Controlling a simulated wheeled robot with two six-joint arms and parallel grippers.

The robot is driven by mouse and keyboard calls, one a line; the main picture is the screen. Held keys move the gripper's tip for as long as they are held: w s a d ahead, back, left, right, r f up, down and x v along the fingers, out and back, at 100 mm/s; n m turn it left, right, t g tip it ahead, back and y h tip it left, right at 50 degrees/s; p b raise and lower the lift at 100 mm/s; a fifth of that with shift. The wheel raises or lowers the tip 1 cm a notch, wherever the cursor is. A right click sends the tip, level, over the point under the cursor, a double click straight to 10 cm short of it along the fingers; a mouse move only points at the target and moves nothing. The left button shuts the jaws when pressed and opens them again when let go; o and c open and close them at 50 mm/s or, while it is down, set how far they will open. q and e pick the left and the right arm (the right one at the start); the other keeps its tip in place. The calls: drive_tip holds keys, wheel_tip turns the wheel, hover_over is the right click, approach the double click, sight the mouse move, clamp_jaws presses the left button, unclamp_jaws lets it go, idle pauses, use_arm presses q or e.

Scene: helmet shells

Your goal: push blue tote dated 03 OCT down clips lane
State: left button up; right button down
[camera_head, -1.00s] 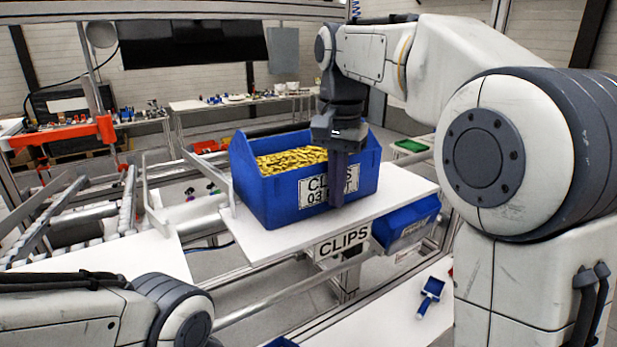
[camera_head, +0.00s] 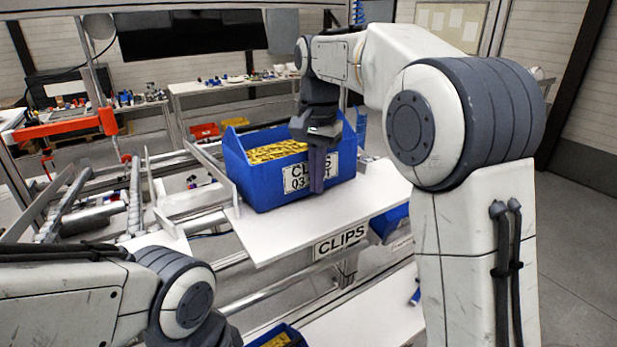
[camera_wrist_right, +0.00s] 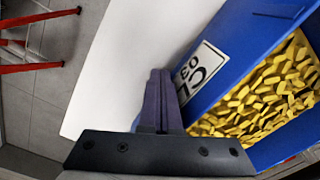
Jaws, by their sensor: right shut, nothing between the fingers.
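The blue tote (camera_head: 262,186) stands upright on a white board (camera_head: 290,235), filled with yellow clips. Its white front label (camera_head: 297,178) reads CLIPS and 03, with the rest partly covered by my gripper. My right gripper (camera_head: 317,188) is shut and empty, its fingers pointing down against or just before the labelled face. In the right wrist view, the shut fingers (camera_wrist_right: 158,100) are beside the tote's label (camera_wrist_right: 203,72); contact is hard to judge. A CLIPS sign (camera_head: 341,241) hangs on the board's front edge. My left arm shows at lower left, its gripper out of frame.
A metal guide rail (camera_head: 211,172) runs left of the tote, with rollers (camera_head: 135,200) beyond. Another blue tote (camera_head: 388,222) is below the board, and one with yellow contents (camera_head: 287,331) is at the bottom edge. Bare board lies in front of the tote.

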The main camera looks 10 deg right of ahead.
drive_tip(key=shift+w+a+r+p, duration=0.1)
drive_tip(key=shift+w+a+p, duration=0.1)
drive_tip(key=shift+w+p, duration=0.3)
drive_tip(key=shift+w, duration=0.2)
wheel_tip(320, 180, up, 8)
drive_tip(key=s+d, duration=0.1)
drive_tip(key=s, duration=0.2)
